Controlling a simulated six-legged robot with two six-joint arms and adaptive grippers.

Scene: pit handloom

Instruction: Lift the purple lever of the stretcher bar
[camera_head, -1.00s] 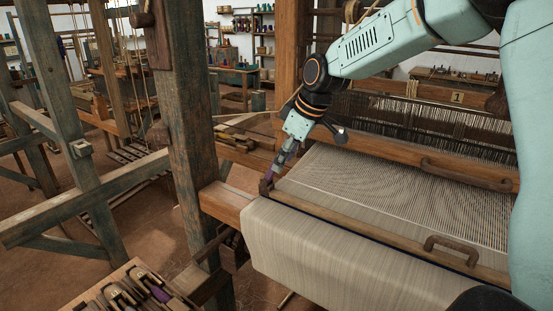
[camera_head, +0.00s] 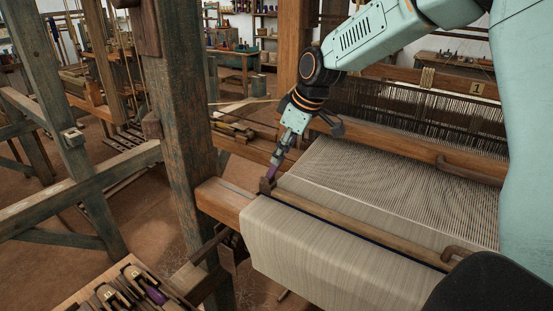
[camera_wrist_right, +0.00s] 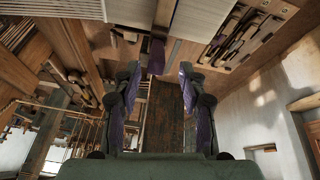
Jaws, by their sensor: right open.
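The stretcher bar (camera_head: 350,226) is a long wooden bar lying across the cream cloth, with a brown block at its left end. My right gripper (camera_head: 273,174) points down at that left end in the head view. In the right wrist view its two purple-padded fingers (camera_wrist_right: 160,72) are spread apart. The purple lever (camera_wrist_right: 156,57) shows between and just beyond the fingertips, with visible gaps on both sides. In the head view the lever is too small and too close to the fingers to tell apart. My left gripper is not in view.
The cloth roll (camera_head: 320,250) fills the front of the loom, with the warp threads (camera_head: 400,180) behind. A thick wooden post (camera_head: 185,130) stands left of my right gripper. A tool tray (camera_head: 130,290) is at the lower left.

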